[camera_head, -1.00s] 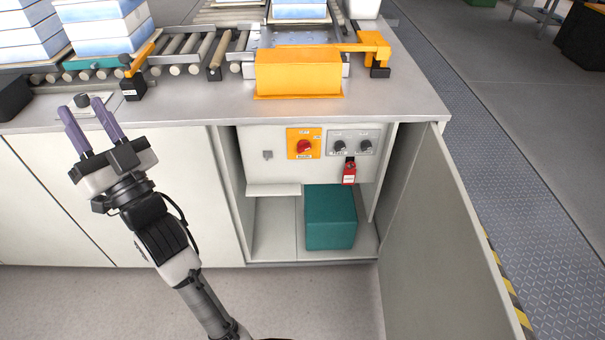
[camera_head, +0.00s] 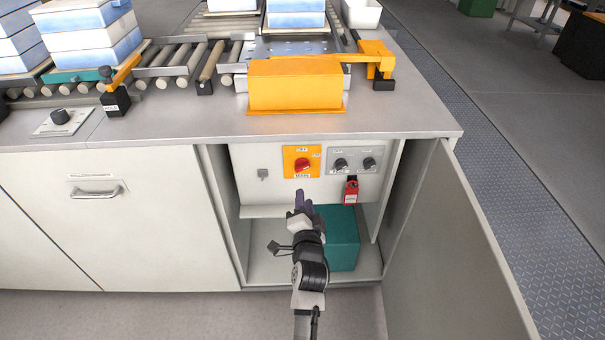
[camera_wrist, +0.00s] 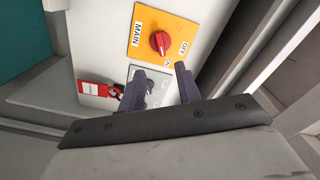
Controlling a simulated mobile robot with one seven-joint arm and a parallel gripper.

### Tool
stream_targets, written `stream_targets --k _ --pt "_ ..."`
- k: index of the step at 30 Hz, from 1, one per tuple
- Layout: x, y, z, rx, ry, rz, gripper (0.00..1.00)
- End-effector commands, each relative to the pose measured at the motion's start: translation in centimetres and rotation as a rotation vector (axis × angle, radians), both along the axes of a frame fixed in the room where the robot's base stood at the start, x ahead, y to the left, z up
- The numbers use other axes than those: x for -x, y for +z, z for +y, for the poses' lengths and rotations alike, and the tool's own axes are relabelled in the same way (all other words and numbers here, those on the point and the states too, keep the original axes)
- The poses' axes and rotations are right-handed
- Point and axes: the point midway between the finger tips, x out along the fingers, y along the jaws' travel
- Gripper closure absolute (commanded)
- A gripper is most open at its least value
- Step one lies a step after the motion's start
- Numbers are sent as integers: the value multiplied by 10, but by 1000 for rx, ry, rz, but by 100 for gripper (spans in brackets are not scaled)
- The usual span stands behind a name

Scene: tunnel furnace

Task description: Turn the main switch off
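The main switch (camera_head: 302,165) is a red rotary knob on a yellow plate, on the white panel inside the open cabinet. In the wrist view the red knob (camera_wrist: 160,43) shows clearly, with "MAIN" on the left of its plate and "OFF" and "ON" on the right. Which mark the knob points to is hard to tell. My gripper (camera_head: 300,200) is in front of the cabinet, a little below the switch in the head view. In the wrist view its two dark fingers (camera_wrist: 159,72) stand apart with nothing between them, apart from the knob.
A grey plate with two black knobs (camera_head: 355,161) is right of the switch, with a red padlock tag (camera_head: 351,191) below. A shelf ledge (camera_head: 262,211) and green box (camera_head: 343,240) are below. The open door (camera_head: 455,245) bounds the right; the countertop (camera_head: 200,127) overhangs.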

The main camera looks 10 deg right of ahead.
Motion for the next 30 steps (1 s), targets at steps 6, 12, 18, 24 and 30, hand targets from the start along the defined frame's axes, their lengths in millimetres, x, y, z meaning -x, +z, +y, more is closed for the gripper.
stream_targets --k 6,12,18,24,30 --pt "-44 3 -9 1 1 -3 66" --pt "-79 3 -15 1 1 -2 66" --pt "-101 1 -20 2 2 -2 66" --pt "-108 1 -21 2 2 -2 66" --pt "-108 1 -21 2 2 -2 66"
